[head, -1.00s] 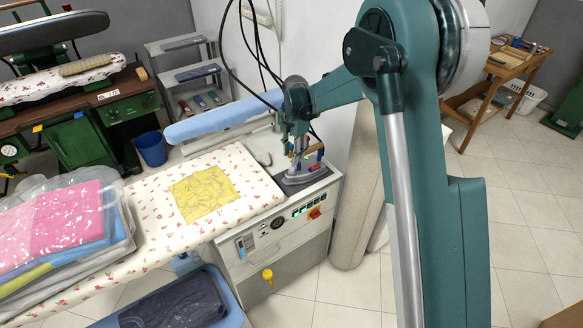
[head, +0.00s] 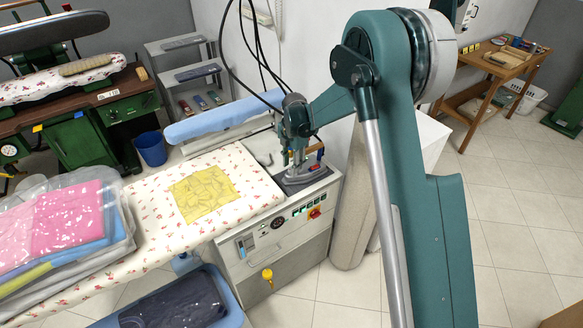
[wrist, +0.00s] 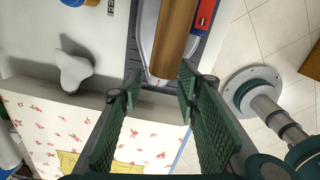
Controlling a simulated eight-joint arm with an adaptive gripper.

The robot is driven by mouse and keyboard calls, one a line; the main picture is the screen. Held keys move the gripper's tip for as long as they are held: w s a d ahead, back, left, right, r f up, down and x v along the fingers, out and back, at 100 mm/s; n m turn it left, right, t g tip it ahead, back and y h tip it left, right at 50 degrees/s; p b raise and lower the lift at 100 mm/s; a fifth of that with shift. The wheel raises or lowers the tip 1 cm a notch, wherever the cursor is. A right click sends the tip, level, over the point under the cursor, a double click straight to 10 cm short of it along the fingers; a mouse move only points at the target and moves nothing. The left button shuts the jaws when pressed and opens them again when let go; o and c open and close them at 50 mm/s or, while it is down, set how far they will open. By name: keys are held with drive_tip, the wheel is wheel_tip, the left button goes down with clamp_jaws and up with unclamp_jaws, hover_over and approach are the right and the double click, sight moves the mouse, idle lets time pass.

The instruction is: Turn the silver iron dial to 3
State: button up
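The silver iron (wrist: 146,28) rests on a dark grey ribbed stand (wrist: 129,62) at the right end of the ironing station. In the wrist view its brown wooden handle (wrist: 176,38) runs up to the top edge, with a red and blue part (wrist: 205,14) beside it. In the head view the iron (head: 300,174) is partly hidden below my gripper (head: 296,158). In the wrist view my gripper (wrist: 160,84) is open, its green-padded fingers wide apart with nothing between them. The iron's near end shows just beyond the fingertips. I cannot make out the dial or its setting.
A flowered ironing board (head: 228,162) with a folded yellow cloth (head: 201,192) lies left of the iron. A blue padded arm (head: 225,118) stands behind. A pale lobed fitting (wrist: 74,70) is left of my fingers. Cables hang behind the iron.

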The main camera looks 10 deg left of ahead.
drive_tip(key=shift+f, duration=0.6)
drive_tip(key=c, duration=0.9)
drive_tip(key=shift+m+b, duration=0.3)
drive_tip(key=shift+f+m+b, duration=0.1)
drive_tip(key=shift+m+b, duration=0.5)
drive_tip(key=shift+m, duration=0.2)
drive_tip(key=shift+m+b, duration=0.85)
drive_tip(key=shift+m, duration=0.95)
